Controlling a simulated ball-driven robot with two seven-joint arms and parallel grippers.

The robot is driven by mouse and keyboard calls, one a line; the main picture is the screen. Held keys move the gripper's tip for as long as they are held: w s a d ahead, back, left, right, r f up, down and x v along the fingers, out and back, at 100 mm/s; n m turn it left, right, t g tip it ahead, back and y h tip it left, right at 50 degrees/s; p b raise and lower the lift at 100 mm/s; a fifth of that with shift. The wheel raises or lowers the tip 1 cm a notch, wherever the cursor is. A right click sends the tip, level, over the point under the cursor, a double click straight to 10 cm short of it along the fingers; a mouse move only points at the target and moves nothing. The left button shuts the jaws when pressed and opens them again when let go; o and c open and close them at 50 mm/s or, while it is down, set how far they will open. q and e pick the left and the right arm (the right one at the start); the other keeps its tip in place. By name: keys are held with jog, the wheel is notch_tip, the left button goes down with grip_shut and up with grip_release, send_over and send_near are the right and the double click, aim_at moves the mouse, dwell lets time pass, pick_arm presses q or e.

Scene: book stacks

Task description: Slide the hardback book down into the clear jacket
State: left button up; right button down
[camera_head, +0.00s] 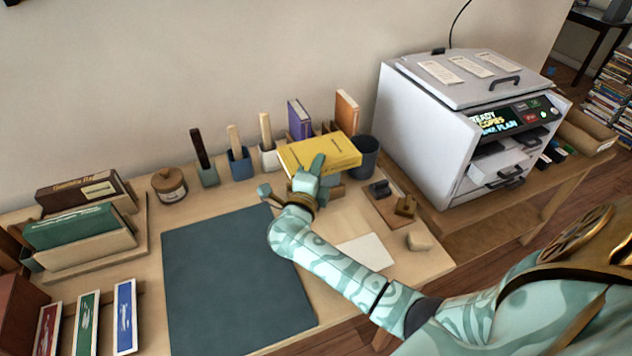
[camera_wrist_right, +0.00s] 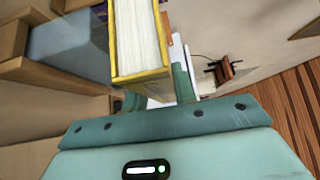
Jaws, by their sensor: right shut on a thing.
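A yellow hardback book (camera_head: 322,152) is held up over the back of the desk, near the middle of the head view. My right gripper (camera_head: 312,172) is shut on it from the near side. In the right wrist view the same book (camera_wrist_right: 140,42) stands between the fingers (camera_wrist_right: 158,88), with its white page edges and yellow cover rims showing. I cannot clearly make out the clear jacket; a pale bluish panel (camera_wrist_right: 68,45) in a wooden frame shows left of the book in the wrist view and may be it. My left gripper is not in view.
A purple book (camera_head: 299,119) and an orange book (camera_head: 346,112) stand behind the held book. A dark cup (camera_head: 364,157) is close on its right, with a large grey copier (camera_head: 440,130) beyond. Tool holders (camera_head: 238,160) stand on its left. A dark mat (camera_head: 232,280) lies bare in front.

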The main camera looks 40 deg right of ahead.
jog(key=shift+w+d+f, duration=0.15)
jog(key=shift+w+f, duration=0.05)
jog(key=shift+f, duration=0.05)
notch_tip(320, 180, down, 3)
jog(key=shift+w+r+b, duration=0.1)
jog(key=shift+b, duration=0.55)
jog(key=shift+f, duration=0.25)
jog(key=c, duration=1.1)
grip_release()
